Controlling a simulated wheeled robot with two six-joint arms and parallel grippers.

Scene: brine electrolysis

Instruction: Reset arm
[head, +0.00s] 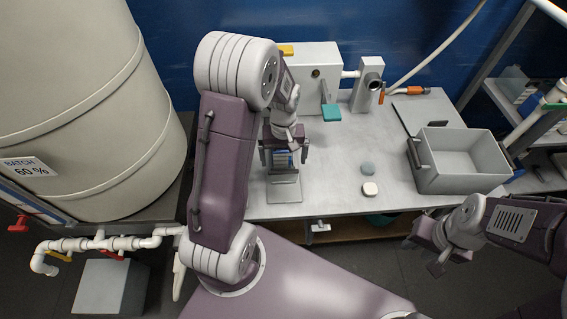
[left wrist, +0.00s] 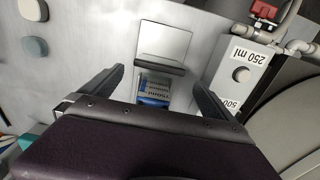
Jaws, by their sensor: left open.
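My left gripper (head: 283,158) is open over the left part of the grey bench (head: 325,185). In the left wrist view its two fingers (left wrist: 160,95) stand apart. A small blue and white item with printed markings (left wrist: 155,92) shows between them, and the fingers do not appear to press on it. A grey plate-like stand (head: 284,190) is just in front of it; a plate also shows in the left wrist view (left wrist: 163,43). My right gripper (head: 428,250) hangs in front of the bench's right part, fingers apart and empty.
A grey open bin (head: 460,165) stands at the bench's right. Two small round pieces, one grey-green (head: 367,168) and one cream (head: 370,189), lie mid-bench. A white box (head: 322,75) stands at the back. A large barrel (head: 85,110) is left. A block labelled 250 ml (left wrist: 240,70) is near the left gripper.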

